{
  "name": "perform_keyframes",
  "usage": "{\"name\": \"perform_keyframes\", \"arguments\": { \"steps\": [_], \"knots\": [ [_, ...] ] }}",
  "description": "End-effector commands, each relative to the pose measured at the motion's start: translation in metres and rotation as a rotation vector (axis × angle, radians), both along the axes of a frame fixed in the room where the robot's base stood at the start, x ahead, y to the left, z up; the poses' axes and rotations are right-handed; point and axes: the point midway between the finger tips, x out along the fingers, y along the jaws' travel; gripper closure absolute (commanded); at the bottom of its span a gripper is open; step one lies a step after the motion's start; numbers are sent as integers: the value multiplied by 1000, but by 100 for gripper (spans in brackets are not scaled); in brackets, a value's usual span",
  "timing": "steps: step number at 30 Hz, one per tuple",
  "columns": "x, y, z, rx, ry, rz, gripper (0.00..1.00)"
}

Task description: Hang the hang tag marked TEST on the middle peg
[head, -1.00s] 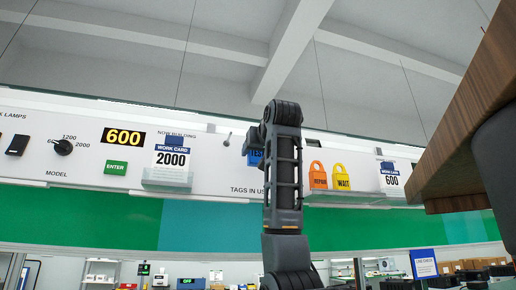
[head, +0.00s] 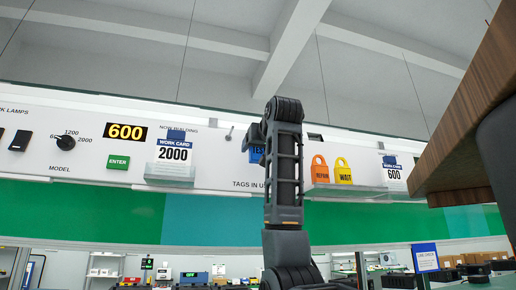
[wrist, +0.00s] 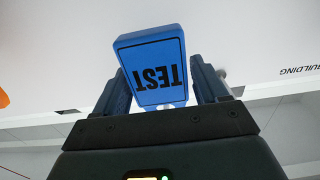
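The blue TEST tag (wrist: 155,68) is between the fingers of my gripper (wrist: 165,90) in the wrist view, its lettering upside down there. The fingers appear closed on its sides. In the head view, my arm covers most of the tag (head: 257,156), and my gripper (head: 254,138) is near the white panel. One small grey peg (head: 229,133) shows on the panel just left of my gripper. Any other pegs are hidden or not distinguishable, so I cannot tell which is the middle one.
An orange REPAIR tag (head: 320,170) and a yellow WAIT tag (head: 343,171) stand on a ledge to the right. Work cards 2000 (head: 174,154) and 600 (head: 393,174) sit in holders on the panel. A wooden edge (head: 465,125) juts in at right.

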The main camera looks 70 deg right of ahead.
Motion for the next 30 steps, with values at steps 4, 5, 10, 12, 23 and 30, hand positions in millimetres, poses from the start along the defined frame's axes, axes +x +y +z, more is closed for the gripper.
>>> {"name": "perform_keyframes", "arguments": {
  "steps": [4,5,10,12,23,30],
  "knots": [
    [0,0,0,0,0,0,13],
    [0,0,0,0,0,0,10],
    [0,0,0,0,0,0,9],
    [0,0,0,0,0,0,9],
    [-29,35,-2,-3,-4,1,9],
    [-48,56,-1,-2,-1,0,9]
  ]
}}
